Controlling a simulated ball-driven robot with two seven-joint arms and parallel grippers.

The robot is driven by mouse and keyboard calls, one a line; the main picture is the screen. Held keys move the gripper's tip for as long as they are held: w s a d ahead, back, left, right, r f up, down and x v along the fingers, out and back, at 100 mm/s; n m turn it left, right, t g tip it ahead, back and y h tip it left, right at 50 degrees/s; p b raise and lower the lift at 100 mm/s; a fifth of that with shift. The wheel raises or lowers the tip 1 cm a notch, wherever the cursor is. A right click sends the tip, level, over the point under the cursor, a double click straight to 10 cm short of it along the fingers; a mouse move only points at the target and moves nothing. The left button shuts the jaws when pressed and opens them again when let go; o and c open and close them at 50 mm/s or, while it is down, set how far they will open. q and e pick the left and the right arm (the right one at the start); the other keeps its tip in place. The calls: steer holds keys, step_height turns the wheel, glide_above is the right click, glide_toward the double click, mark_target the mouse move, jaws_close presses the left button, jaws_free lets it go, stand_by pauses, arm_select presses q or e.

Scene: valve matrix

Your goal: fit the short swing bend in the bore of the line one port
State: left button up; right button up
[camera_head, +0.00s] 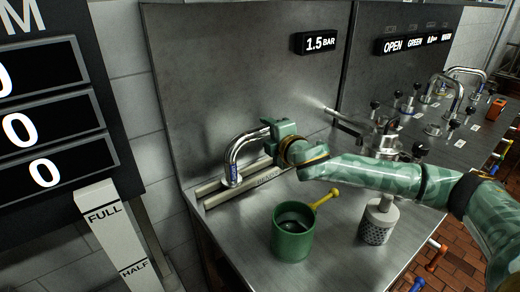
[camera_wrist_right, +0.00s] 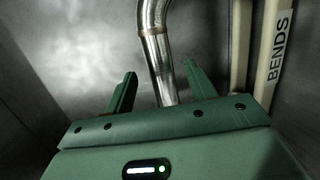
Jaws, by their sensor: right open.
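A chrome swing bend (camera_head: 238,150) with a blue tag arches at the rail rack (camera_head: 212,200) marked BENDS; whether it is the short one I cannot tell. My right gripper (camera_head: 272,130) is at the bend's upper right end. In the right wrist view, the open jaws (camera_wrist_right: 161,70) stand either side of the chrome tube (camera_wrist_right: 160,62), without visible grip. My left gripper is not in view. The far bench at right has chrome fittings and small labels (camera_head: 460,143); I cannot read which port is line one.
A green mug (camera_head: 292,238) with a yellow-handled tool (camera_head: 327,199) stands on the steel bench. A perforated cylinder (camera_head: 377,228) is to its right, below my arm. A metal valve assembly (camera_head: 385,138) stands behind my arm. More chrome bends (camera_head: 447,88) are at far right.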

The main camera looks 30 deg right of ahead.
mark_target(265, 133)
steer(key=w, duration=0.1)
steer(key=w+f+b, duration=0.1)
steer(key=w, duration=0.1)
steer(key=shift+w, duration=0.3)
steer(key=shift+s+r, duration=0.1)
jaws_close()
